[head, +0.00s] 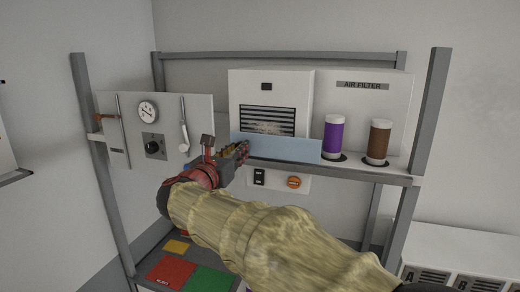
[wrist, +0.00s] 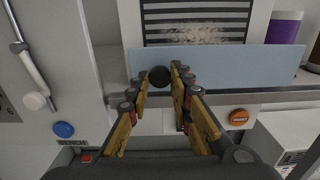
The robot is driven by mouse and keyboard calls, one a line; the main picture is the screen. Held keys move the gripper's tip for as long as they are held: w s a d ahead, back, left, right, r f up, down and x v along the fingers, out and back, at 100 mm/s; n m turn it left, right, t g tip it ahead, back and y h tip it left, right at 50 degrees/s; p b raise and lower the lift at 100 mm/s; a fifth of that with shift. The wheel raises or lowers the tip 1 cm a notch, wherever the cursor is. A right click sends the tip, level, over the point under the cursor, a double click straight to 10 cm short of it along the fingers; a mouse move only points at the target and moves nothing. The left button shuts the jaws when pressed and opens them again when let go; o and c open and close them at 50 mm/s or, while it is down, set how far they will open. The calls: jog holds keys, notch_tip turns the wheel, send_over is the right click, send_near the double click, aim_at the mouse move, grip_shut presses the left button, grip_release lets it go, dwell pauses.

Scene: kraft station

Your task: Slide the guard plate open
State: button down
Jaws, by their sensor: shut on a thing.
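The guard plate is a light blue, flat panel (head: 290,150) on the shelf's front, before the lower part of a white filter unit (head: 272,88). In the wrist view the plate (wrist: 235,62) covers the area just under a dusty slatted vent (wrist: 196,22). A dark round knob (wrist: 160,77) is at its left part. My gripper (head: 243,148) is at the plate's left end. In the wrist view its two fingers (wrist: 161,72) stand on either side of the knob, shut on it. In the head view my gripper hides the knob.
A purple canister (head: 333,136) and a brown canister (head: 379,145) stand right of the plate on the shelf. Below the shelf are a switch (head: 260,177) and an orange button (head: 294,182). A panel with a gauge (head: 148,111) and levers is at left.

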jog(key=shift+w+a, duration=0.2)
jog(key=shift+a, duration=0.35)
jog(key=shift+w+a, duration=0.2)
jog(key=shift+a, duration=0.35)
jog(key=c, duration=1.6)
grip_release()
jog(key=shift+c, duration=0.2)
jog(key=shift+o, duration=0.3)
jog(key=v, duration=1.2)
